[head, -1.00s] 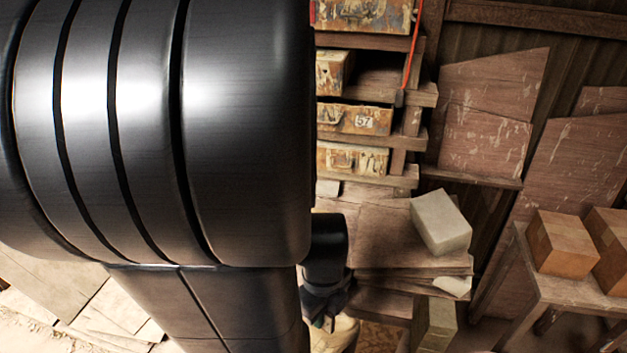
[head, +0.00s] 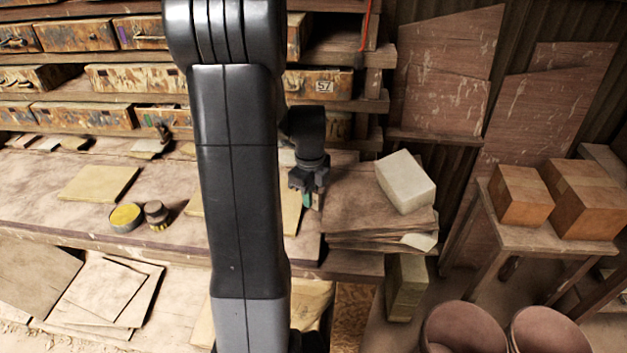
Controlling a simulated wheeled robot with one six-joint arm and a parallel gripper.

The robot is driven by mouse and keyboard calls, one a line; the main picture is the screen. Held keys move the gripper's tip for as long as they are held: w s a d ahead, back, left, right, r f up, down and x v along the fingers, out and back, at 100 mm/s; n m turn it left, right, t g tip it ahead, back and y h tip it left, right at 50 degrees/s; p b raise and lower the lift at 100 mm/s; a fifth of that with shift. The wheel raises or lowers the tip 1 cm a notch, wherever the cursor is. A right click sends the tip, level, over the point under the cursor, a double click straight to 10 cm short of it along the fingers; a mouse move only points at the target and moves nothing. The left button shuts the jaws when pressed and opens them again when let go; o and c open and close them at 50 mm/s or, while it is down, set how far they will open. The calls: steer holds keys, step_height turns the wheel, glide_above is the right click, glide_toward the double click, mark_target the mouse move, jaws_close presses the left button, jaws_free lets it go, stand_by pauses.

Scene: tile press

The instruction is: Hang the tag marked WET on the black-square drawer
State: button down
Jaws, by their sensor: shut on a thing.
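My gripper (head: 308,190) is above the right part of the workbench, pointing down, and is shut on a small green thing (head: 306,200). Only a sliver of it shows between the fingers. I cannot read any marking on it, so I cannot tell whether it is the WET tag. I see no clear black square on any drawer front. My arm hides the middle of the rack.
A pale block (head: 405,181) sits on stacked boards right of my gripper. A yellow-topped tin (head: 126,217) and a small jar (head: 157,214) stand on the bench (head: 60,215) at left. Brown boxes (head: 520,195) are on a side table at right. Round pots (head: 463,328) stand at lower right.

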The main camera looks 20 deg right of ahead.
steer(key=w+d, duration=0.1)
steer(key=w, duration=0.1)
steer(key=w+d, duration=0.1)
steer(key=w, duration=0.1)
steer(key=w+d+p, duration=0.1)
steer(key=w, duration=0.1)
steer(key=shift+w, duration=0.1)
steer(key=shift+w+d+f+b, duration=0.15)
steer(key=shift+w+f+b, duration=0.2)
steer(key=shift+f, duration=0.25)
steer(key=shift+w+d+f+b, duration=0.15)
steer(key=shift+w+f+b, duration=0.15)
steer(key=shift+f, duration=0.65)
steer(key=shift+f+b, duration=0.3)
steer(key=shift+b, duration=0.1)
steer(key=c, duration=1.5)
jaws_free()
steer(key=shift+r, duration=0.15)
step_height(320, 180, up, 8)
steer(key=shift+f, duration=0.25)
